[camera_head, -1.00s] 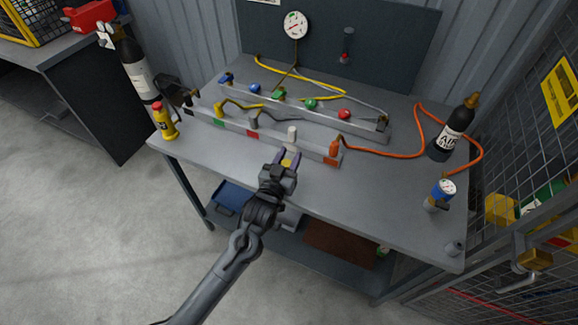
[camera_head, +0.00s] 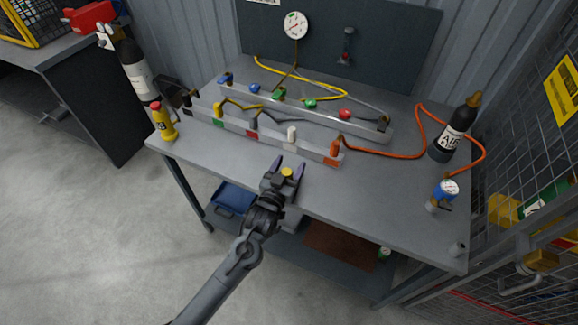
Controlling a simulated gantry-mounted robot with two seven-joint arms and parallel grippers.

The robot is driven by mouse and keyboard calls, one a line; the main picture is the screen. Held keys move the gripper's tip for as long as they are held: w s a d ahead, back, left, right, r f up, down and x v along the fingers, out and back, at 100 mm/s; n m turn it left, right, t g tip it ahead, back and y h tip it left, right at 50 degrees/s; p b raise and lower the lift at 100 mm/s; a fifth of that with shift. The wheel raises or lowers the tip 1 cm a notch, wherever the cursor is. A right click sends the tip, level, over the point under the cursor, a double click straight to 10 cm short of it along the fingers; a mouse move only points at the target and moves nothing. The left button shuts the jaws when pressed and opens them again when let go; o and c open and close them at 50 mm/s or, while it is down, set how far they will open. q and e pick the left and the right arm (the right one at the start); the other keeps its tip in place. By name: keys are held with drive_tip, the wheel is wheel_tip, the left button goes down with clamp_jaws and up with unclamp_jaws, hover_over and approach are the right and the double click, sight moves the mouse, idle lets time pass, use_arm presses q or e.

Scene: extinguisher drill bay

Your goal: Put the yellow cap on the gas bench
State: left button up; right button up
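The yellow cap (camera_head: 287,172) is a small round yellow disc at the front edge area of the grey gas bench (camera_head: 370,200), in front of the white plug on the front rail. My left gripper (camera_head: 289,163) points away from me over the bench's front part. Its two fingers are spread, one on each side of the cap, with a gap that looks wider than the cap. The cap seems to rest on the bench top, but its underside is hidden by the gripper. My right gripper is not in view.
The front rail (camera_head: 233,127) with coloured plugs lies just beyond the gripper. A yellow cylinder (camera_head: 164,122) stands at the left edge.

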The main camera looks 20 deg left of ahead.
use_arm(q)
drive_tip(key=shift+r, duration=0.1)
drive_tip(key=shift+s+r, duration=0.1)
drive_tip(key=shift+s, duration=0.45)
drive_tip(key=s+a+f+g+p, duration=0.1)
drive_tip(key=s+g, duration=0.3)
drive_tip(key=s, duration=0.8)
drive_tip(key=s+a+f+m+g, duration=0.1)
drive_tip(key=s+g, duration=0.4)
drive_tip(key=s, duration=0.7)
drive_tip(key=s+a+f+g+p, duration=0.1)
drive_tip(key=s+f+g, duration=0.3)
drive_tip(key=s, duration=0.8)
drive_tip(key=shift+a+f+m+g+y+p, duration=0.3)
drive_tip(key=shift+a+g+y+p, duration=0.1)
drive_tip(key=shift+a+g, duration=0.35)
drive_tip(key=shift+s, duration=0.1)
